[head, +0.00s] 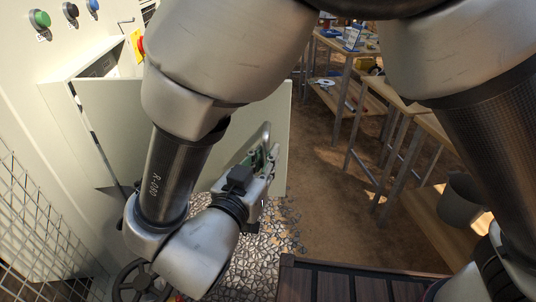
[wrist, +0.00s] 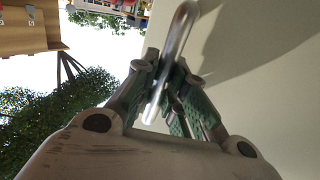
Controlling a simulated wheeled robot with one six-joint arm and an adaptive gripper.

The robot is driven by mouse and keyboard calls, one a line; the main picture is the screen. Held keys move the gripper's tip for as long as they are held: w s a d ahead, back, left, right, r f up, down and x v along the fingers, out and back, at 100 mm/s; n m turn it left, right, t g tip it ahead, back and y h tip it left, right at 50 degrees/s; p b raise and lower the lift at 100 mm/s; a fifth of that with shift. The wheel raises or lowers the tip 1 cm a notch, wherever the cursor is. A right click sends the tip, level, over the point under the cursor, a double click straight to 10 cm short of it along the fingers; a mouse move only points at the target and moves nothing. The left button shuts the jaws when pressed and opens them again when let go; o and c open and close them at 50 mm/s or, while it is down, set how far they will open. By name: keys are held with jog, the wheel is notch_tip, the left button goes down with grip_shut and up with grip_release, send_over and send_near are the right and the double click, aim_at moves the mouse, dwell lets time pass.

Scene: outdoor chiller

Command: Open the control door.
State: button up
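The control door (head: 110,115) is a pale flat panel standing out from the cabinet at an angle, clearly open. A dark gap into the cabinet shows above its left part. Its curved metal handle (head: 262,137) is near the panel's right side. My gripper (head: 262,162) is at this handle, with its green pads around the bar. In the wrist view the handle (wrist: 180,35) runs between the two fingers (wrist: 165,85), which are closed in on it beside the door's face (wrist: 265,90). My arm hides the middle of the door in the head view.
The pale cabinet (head: 25,85) has several push buttons and a red emergency stop (head: 141,44). A wire mesh (head: 30,225) and a dark handwheel (head: 140,282) are at lower left. Wooden workbenches (head: 385,95) stand at right. Brown floor (head: 325,175) lies open between door and benches.

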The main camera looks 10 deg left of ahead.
jog(key=o, duration=0.4)
jog(key=v, duration=1.2)
